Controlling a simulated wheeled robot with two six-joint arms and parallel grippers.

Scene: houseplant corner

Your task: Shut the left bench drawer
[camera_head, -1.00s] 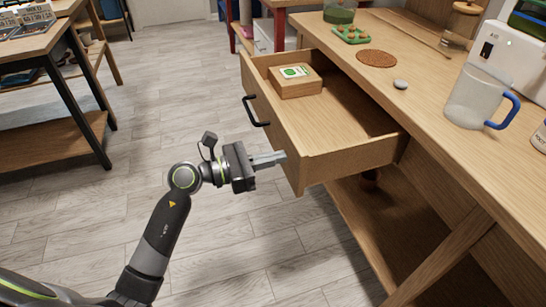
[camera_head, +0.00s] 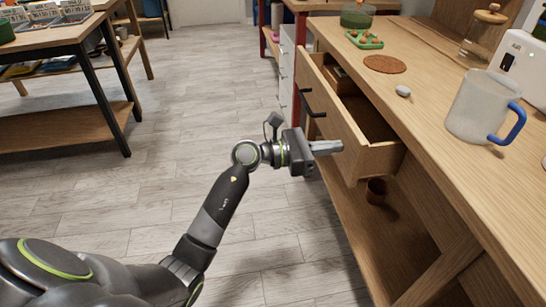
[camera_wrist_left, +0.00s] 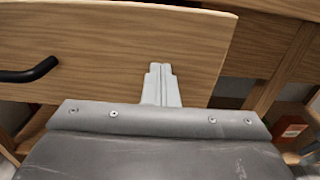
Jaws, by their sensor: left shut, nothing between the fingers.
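The left bench drawer (camera_head: 343,112) is wooden with a black bar handle (camera_head: 310,103). It stands partly out from under the bench top, with a box partly visible inside it toward the back. My left gripper (camera_head: 328,147) is shut and empty, with its fingertips at the near end of the drawer front. In the left wrist view the closed fingers (camera_wrist_left: 160,85) point at the drawer front (camera_wrist_left: 120,50), right of the handle (camera_wrist_left: 30,71); they look touching or very close. My right gripper is not in view.
The bench top (camera_head: 430,110) holds a frosted jug (camera_head: 478,105), a grey stone (camera_head: 403,90), a cork mat (camera_head: 385,64) and a green tray (camera_head: 363,39). A small brown pot (camera_head: 376,191) stands on the lower shelf. Floor left of the bench is clear.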

